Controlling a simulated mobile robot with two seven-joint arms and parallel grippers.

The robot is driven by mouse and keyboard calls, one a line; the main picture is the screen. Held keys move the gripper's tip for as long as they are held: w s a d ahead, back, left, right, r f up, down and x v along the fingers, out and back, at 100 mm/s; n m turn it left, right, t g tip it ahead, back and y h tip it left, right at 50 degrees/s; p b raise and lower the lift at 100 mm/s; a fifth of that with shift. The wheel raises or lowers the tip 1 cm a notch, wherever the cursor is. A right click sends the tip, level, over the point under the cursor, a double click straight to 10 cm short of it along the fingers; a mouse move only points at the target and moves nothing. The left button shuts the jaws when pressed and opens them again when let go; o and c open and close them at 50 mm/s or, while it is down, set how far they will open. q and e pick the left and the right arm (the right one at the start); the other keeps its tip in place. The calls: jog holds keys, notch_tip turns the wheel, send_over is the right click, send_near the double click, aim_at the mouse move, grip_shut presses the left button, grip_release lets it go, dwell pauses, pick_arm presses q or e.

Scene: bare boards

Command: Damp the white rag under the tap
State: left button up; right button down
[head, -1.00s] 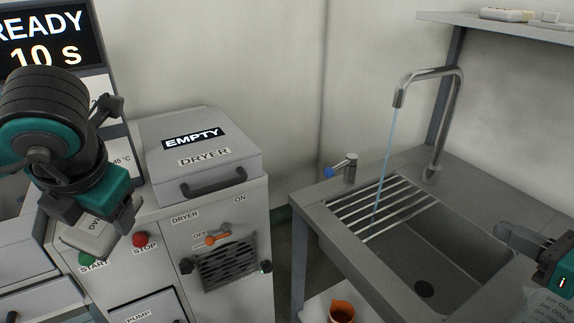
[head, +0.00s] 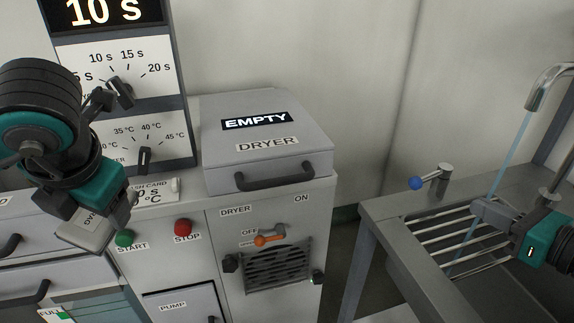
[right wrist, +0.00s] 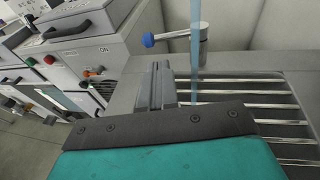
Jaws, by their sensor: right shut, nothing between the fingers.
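Water (head: 510,145) runs in a thin stream from the tap (head: 548,85) into the sink (head: 510,290). The tap's lever with a blue knob (head: 416,183) stands at the sink's back left corner. My right gripper (head: 477,208) is shut and empty above the slatted rack, to the right of the lever. In the right wrist view the fingers (right wrist: 157,66) point toward the blue knob (right wrist: 147,40), apart from it.
A dryer (head: 268,140) with a closed lid reading EMPTY stands in the middle. Its front has an orange switch (head: 268,239). A floor gap separates dryer and sink.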

pick_arm(q)
jog(key=shift+r+p, duration=1.25)
pick_arm(e)
send_near(425, 181)
jog(key=shift+r+x, duration=0.25)
jog(key=shift+x, duration=1.1)
pick_arm(q)
jog(key=shift+r+p, duration=0.45)
jog(key=shift+r, duration=0.05)
pick_arm(e)
jog(key=x, duration=0.2)
jog(key=shift+w+a+f, duration=0.15)
jog(key=shift+w+f, duration=0.05)
jog(key=shift+w, duration=0.15)
pick_arm(q)
jog(key=shift+r, duration=0.15)
pick_arm(e)
jog(key=shift+w+a+f, duration=0.25)
jog(key=shift+w+a, duration=0.1)
jog(key=shift+w, duration=0.3)
